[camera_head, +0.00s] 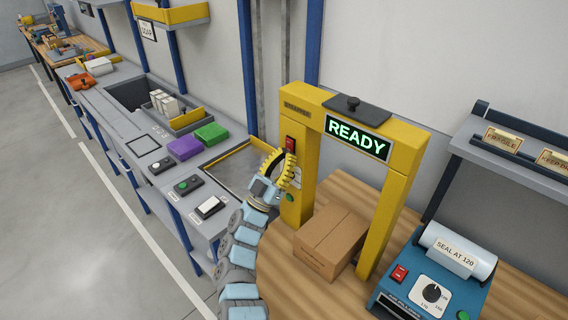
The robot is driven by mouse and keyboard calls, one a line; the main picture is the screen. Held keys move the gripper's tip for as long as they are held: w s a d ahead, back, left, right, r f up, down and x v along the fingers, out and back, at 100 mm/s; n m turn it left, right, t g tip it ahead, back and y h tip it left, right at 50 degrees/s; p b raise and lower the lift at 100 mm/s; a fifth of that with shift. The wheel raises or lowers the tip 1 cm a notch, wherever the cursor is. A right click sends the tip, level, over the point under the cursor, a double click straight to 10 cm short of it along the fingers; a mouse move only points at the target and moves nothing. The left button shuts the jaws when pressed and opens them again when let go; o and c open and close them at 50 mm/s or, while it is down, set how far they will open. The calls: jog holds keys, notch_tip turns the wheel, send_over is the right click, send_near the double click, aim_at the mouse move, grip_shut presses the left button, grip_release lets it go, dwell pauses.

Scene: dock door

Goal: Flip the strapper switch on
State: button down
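The strapper (404,186) is a yellow arch standing on the wooden bench, with a lit green READY display (357,138) on its crossbar. A red switch (290,143) sits on the front of its left post, and a green button (290,197) is lower on the same post. My gripper (284,160), with yellow ribbed fingers, is raised in front of the left post, just below and left of the red switch. It partly covers the post between switch and button. I cannot tell whether it touches the switch, or which way the switch is tipped.
A cardboard box (331,240) sits under the arch. A blue sealer (428,285) with a red switch and a dial stands at the right. Purple (185,147) and green (212,133) blocks and small switch boxes lie on the grey counter at the left. Floor is clear beyond.

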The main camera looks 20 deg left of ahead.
jog(key=shift+p, duration=0.35)
jog(key=shift+s, duration=0.15)
jog(key=shift+s+a+p, duration=0.4)
jog(key=shift+s+p, duration=0.4)
jog(key=shift+p, duration=0.25)
jog(key=v, duration=1.1)
jog(key=shift+s+f, duration=0.15)
jog(key=shift+f, duration=0.25)
